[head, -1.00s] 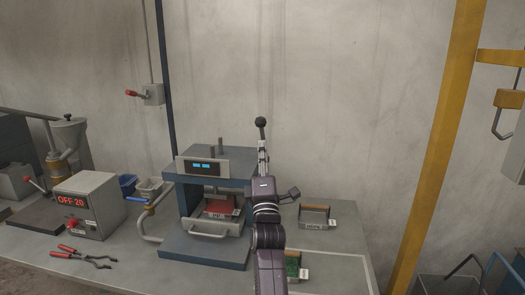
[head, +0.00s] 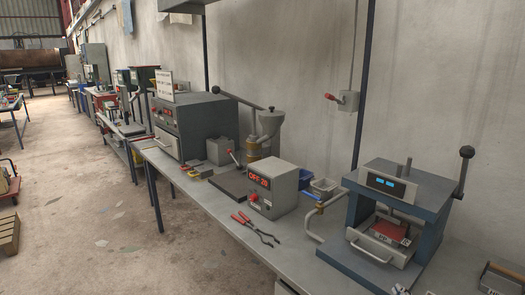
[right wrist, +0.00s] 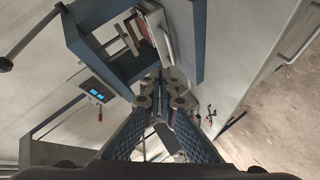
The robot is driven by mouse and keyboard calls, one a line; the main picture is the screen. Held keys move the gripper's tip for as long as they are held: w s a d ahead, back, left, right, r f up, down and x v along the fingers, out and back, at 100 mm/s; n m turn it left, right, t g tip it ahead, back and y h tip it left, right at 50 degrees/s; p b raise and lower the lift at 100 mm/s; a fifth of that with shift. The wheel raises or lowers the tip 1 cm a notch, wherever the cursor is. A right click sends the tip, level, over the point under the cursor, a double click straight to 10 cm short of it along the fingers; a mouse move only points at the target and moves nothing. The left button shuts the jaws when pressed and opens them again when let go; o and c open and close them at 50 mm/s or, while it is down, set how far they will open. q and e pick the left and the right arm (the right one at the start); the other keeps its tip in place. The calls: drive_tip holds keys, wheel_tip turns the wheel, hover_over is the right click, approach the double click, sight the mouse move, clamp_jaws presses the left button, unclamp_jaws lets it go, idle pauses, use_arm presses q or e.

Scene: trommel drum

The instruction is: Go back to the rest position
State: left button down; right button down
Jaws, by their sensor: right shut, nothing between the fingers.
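My right gripper (right wrist: 165,88) fills the lower middle of the right wrist view, its fingers together with nothing between them. In the head view only a small piece of it (head: 400,290) seems to show at the bottom edge, in front of the blue press. The press (head: 372,208) stands at the right with a lit blue display and a red-topped tray inside. Its lever with a black ball (head: 466,153) points up on the right side. The press also shows in the right wrist view (right wrist: 85,50), apart from the fingers. My left gripper is not in view.
A tray (head: 502,279) lies at the lower right. The floor at left is mostly open.

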drive_tip(key=s+a+f+m+g+y, duration=0.1)
drive_tip(key=s+a+f+m+g, duration=0.3)
drive_tip(key=s, duration=0.6)
drive_tip(key=s+a+f+g+y, duration=0.25)
drive_tip(key=s+a+f, duration=0.3)
drive_tip(key=s, duration=0.35)
drive_tip(key=s+a+f+m+g, duration=0.25)
drive_tip(key=s+a+f, duration=0.3)
drive_tip(key=s, duration=0.45)
drive_tip(key=s+f+g, duration=0.2)
drive_tip(key=s+f, duration=0.1)
drive_tip(key=f, duration=2.7)
drive_tip(key=s+d+f, duration=0.2)
drive_tip(key=s+f, duration=0.5)
drive_tip(key=s, duration=0.1)
drive_tip(key=s+d+f+g+b, duration=0.1)
drive_tip(key=s+f, duration=0.6)
drive_tip(key=s, duration=0.1)
drive_tip(key=shift+s+d+f+g, duration=0.2)
drive_tip(key=shift+s+d+g, duration=0.1)
drive_tip(key=shift+d, duration=0.1)
drive_tip(key=shift+n, duration=0.25)
